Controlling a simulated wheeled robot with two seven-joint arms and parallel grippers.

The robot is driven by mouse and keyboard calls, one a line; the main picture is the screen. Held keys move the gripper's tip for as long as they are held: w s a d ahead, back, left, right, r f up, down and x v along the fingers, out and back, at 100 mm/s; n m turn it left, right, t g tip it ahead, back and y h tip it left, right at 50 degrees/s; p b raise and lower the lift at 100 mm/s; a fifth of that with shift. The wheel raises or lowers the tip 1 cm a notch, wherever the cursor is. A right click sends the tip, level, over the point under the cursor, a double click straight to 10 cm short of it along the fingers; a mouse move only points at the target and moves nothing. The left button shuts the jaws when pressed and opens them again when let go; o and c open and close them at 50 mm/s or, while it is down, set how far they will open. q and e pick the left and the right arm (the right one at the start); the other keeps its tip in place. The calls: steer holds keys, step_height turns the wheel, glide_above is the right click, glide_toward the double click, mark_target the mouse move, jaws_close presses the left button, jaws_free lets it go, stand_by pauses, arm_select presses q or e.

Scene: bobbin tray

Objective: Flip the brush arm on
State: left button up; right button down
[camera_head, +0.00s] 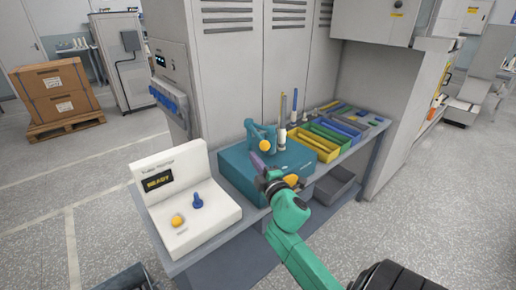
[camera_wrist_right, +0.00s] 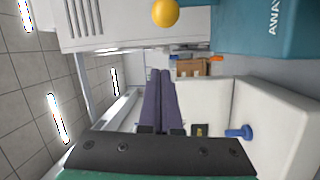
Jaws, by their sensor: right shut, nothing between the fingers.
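The teal machine (camera_head: 236,178) stands on the bench. An upright teal arm (camera_head: 252,133) on its top, with an orange ball (camera_head: 265,146), looks like the brush arm. The ball also shows at the top of the right wrist view (camera_wrist_right: 165,12), with the machine's lettered side (camera_wrist_right: 275,28). My right gripper (camera_head: 257,162) is shut and empty, its dark purple fingers in front of the machine, just below the ball in the picture. The fingers (camera_wrist_right: 158,100) lie together in the wrist view, apart from the ball. My left gripper is not in view.
A white panel (camera_head: 215,218) with a display, a blue lever (camera_head: 197,201) and a yellow knob (camera_head: 178,220) stands left of the machine. Colored trays (camera_head: 315,146) and upright tools (camera_head: 282,120) are to the right and behind. Grey cabinets (camera_head: 245,60) close off the back.

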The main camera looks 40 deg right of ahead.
steer(key=w+d+p, duration=0.2)
steer(key=w+d, duration=0.2)
steer(key=d, duration=0.1)
steer(key=shift+f, duration=0.2)
steer(key=shift+w, duration=0.15)
